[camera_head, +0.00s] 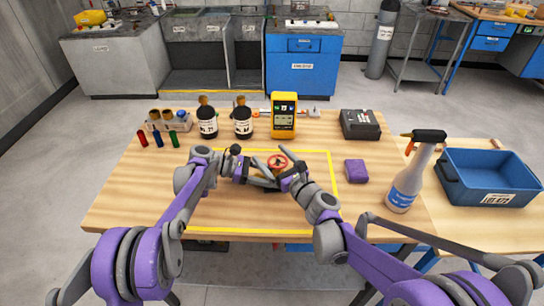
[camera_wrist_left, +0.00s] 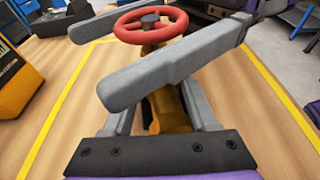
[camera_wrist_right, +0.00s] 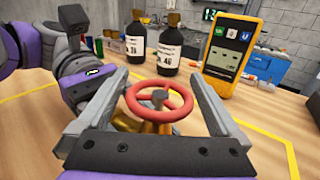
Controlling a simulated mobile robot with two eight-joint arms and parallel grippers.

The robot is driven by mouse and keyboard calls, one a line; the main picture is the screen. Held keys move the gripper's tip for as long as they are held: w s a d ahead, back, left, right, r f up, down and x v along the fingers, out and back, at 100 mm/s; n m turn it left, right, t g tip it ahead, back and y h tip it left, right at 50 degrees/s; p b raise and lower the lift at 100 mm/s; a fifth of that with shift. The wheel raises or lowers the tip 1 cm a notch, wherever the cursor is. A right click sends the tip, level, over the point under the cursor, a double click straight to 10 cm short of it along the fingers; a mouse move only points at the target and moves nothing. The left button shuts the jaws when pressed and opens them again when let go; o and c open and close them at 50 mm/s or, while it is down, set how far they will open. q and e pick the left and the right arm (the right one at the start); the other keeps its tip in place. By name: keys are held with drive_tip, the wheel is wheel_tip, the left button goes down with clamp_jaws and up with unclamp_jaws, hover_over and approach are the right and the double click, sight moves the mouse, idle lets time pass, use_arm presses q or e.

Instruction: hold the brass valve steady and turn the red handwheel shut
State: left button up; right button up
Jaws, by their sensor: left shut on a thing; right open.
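The red handwheel (camera_head: 277,161) sits on top of the brass valve inside the yellow outline on the table; it also shows in the right wrist view (camera_wrist_right: 159,101). The brass valve (camera_wrist_left: 170,110) stands below the wheel, partly hidden by fingers. My left gripper (camera_head: 262,181) comes from the left and is shut on the valve body, low under the wheel. My right gripper (camera_head: 279,174) is open. In the right wrist view its two grey fingers lie on either side of the handwheel, with gaps visible. Contact with the wheel cannot be seen.
Two dark bottles (camera_head: 207,121), a yellow meter (camera_head: 284,115) and a rack of parts (camera_head: 168,122) stand behind. A black device (camera_head: 360,124), purple block (camera_head: 356,171), spray bottle (camera_head: 411,180) and blue bin (camera_head: 487,178) are at the right. The outlined area's front is clear.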

drive_tip(key=c, duration=1.3)
drive_tip(key=shift+r+m+h, duration=0.1)
drive_tip(key=shift+m+h, duration=0.2)
drive_tip(key=shift+h, duration=0.1)
drive_tip(key=shift+w+d+m+t+h, duration=0.1)
drive_tip(key=shift+d+m+t+h, duration=0.05)
drive_tip(key=shift+m+t+h, duration=0.45)
drive_tip(key=o, duration=1.3)
drive_tip(key=shift+d, duration=0.1)
